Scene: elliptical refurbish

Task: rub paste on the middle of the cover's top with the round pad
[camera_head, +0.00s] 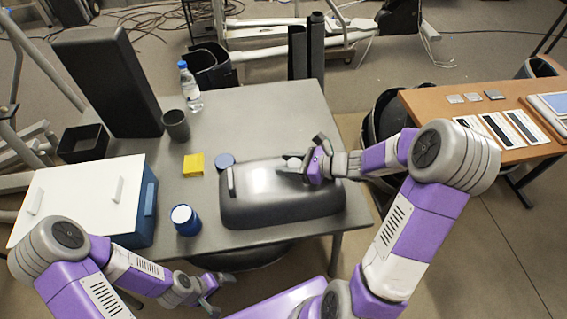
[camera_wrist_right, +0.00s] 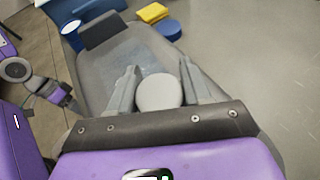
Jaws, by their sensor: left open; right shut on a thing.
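The cover (camera_head: 262,205) is a dark grey, rounded shell lying on the grey table, with a raised handle-like bar at its left end. It fills the middle of the right wrist view (camera_wrist_right: 140,55). My right gripper (camera_head: 291,168) is over the right-hand part of the cover's top, shut on the round pad. The pad is pale and round and shows between the fingers in the right wrist view (camera_wrist_right: 159,93); whether it touches the cover is unclear. A faint paler patch shows on the cover ahead of the pad. My left gripper (camera_head: 207,291) is open and empty, below the table's front edge.
A blue jar with a white top (camera_head: 186,221) stands left of the cover. A blue disc (camera_head: 225,160) and yellow block (camera_head: 193,165) lie behind it. A cup (camera_head: 176,125), bottle (camera_head: 190,88) and white-topped blue box (camera_head: 85,200) stand further left. The table's back right is clear.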

